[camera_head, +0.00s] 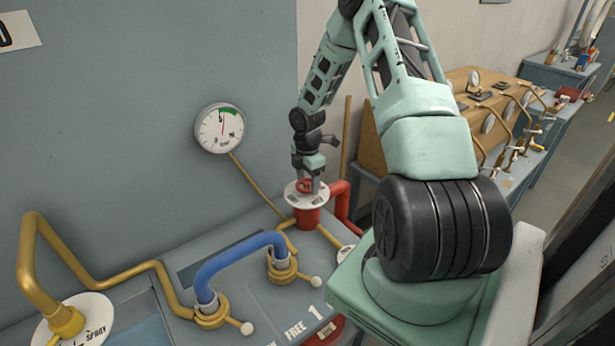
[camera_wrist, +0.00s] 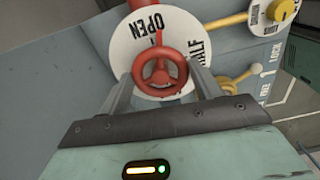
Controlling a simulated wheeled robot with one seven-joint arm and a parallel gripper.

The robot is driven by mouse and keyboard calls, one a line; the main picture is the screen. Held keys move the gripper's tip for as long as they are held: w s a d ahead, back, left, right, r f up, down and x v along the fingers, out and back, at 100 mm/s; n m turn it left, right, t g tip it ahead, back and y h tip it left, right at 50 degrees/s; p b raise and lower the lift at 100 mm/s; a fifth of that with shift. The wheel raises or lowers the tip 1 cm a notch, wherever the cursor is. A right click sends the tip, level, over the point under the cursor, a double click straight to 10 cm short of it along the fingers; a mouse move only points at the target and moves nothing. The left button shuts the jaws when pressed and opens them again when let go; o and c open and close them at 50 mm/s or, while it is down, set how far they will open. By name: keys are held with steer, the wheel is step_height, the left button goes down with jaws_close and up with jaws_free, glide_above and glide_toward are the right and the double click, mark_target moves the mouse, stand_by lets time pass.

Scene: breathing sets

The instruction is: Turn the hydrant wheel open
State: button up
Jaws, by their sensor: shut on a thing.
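The red hydrant wheel (camera_wrist: 160,72) sits over a white dial plate (camera_wrist: 126,48) marked OPEN and HALF in the wrist view. In the head view the wheel (camera_head: 305,186) is small and partly hidden by my gripper, above the dial plate (camera_head: 293,195) and a red hydrant body (camera_head: 306,216). My gripper (camera_head: 308,182) points down at the wheel from above. In the wrist view my gripper's fingers (camera_wrist: 160,88) stand on the left and right of the wheel, shut on it.
A pressure gauge (camera_head: 220,129) hangs on the grey wall to the left. A blue hose (camera_head: 232,258) joins two brass fittings on the panel in front of the hydrant. A red pipe (camera_head: 343,203) rises just right of it. A workbench with gauges (camera_head: 488,122) stands behind.

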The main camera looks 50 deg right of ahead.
mark_target(307, 183)
steer(key=shift+w+r+n+p, duration=0.1)
steer(key=shift+n+p, duration=0.5)
steer(key=shift+n, duration=0.9)
steer(key=shift+d, duration=0.1)
steer(key=o, duration=1)
step_height(307, 183, up, 17)
steer(key=b, duration=0.3)
steer(key=shift+r+b, duration=0.15)
steer(key=shift+b, duration=0.25)
